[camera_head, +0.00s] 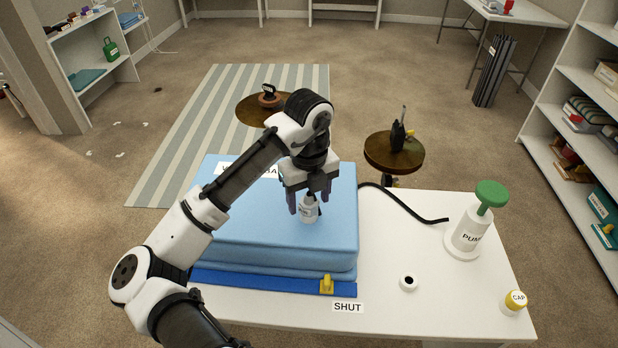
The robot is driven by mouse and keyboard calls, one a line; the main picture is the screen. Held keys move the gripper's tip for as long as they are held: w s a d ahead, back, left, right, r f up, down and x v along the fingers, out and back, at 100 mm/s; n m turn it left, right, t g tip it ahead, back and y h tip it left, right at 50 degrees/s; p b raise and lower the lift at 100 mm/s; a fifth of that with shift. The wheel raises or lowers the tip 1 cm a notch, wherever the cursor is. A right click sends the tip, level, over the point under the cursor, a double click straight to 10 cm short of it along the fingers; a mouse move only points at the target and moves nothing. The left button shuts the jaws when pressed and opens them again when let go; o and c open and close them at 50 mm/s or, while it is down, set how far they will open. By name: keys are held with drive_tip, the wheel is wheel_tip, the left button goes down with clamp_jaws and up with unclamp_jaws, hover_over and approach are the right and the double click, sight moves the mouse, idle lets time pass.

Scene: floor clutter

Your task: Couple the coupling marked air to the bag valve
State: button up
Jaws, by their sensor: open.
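A light grey cylindrical piece (309,213) with small, unreadable marking stands on top of the blue bag (250,222), toward its right side. I cannot tell whether it is the coupling marked air, the bag valve, or both together. My gripper (309,201) points down over this piece, with its open fingers on either side of it. The fingers and palm hide its upper part. A black hose (410,205) runs from behind the bag to the right and ends near the pump (467,233).
Round stools (378,155) stand behind. The table's middle right is mostly clear.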

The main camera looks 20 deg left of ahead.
sight(310, 194)
wheel_tip(310, 194, up, 13)
drive_tip(key=shift+r, duration=0.15)
idle(0.9)
